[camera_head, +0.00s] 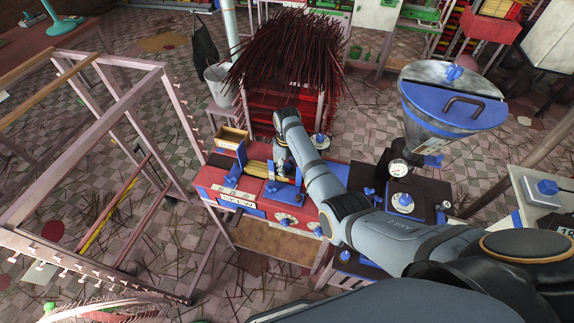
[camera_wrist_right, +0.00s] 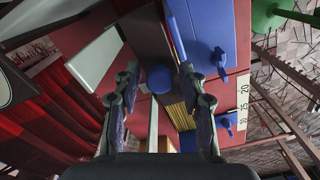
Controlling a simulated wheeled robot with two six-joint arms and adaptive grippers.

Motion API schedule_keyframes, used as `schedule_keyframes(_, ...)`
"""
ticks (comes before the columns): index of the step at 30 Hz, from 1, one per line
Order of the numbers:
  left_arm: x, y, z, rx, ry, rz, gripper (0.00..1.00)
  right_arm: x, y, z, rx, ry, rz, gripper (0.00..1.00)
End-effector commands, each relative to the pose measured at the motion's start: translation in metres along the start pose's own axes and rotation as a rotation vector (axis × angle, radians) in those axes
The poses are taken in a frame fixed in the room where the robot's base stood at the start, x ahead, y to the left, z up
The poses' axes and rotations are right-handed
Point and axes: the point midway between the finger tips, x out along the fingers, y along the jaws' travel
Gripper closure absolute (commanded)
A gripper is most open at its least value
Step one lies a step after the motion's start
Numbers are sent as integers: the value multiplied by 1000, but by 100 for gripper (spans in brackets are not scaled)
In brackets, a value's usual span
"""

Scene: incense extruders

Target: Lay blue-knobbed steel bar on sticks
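My right gripper (camera_wrist_right: 160,78) is open, its two fingers on either side of a round blue knob (camera_wrist_right: 160,80), with a small gap at each side. The knob appears to belong to the steel bar, whose pale grey length (camera_wrist_right: 153,128) shows partly below it; the join is hard to make out. In the head view my right gripper (camera_head: 283,166) is over the red machine, beside the tan sticks (camera_head: 258,169). The sticks also show in the wrist view (camera_wrist_right: 180,114), right of the knob, partly covered by a finger. My left gripper is not in view.
The red machine (camera_head: 205,184) carries blue clamps and dials. A small wooden box (camera_head: 231,137) sits at its back left. A rack of dark red incense (camera_head: 285,60) stands behind. A steel hopper (camera_head: 450,95) is to the right, a pinkish frame (camera_head: 110,150) to the left.

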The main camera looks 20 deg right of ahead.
Motion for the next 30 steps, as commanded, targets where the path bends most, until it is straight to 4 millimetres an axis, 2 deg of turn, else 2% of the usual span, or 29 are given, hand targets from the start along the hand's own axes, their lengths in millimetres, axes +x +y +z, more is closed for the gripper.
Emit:
schedule_keyframes(8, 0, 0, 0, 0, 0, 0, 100, -1, 0, 0, 0, 0, 0, 53)
schedule_keyframes(11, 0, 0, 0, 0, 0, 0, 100, -7, 0, -1, 0, 2, 1, 53)
schedule_keyframes(14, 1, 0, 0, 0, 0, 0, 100, -24, 0, -1, 0, 4, 2, 53)
schedule_keyframes(21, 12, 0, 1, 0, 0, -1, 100, -82, 1, -2, -1, 5, 3, 53)
schedule_keyframes(24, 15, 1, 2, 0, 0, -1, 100, -101, 0, -1, -1, 3, 2, 53)
schedule_keyframes(30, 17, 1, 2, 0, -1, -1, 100, -121, 0, 0, 0, 1, 1, 53)
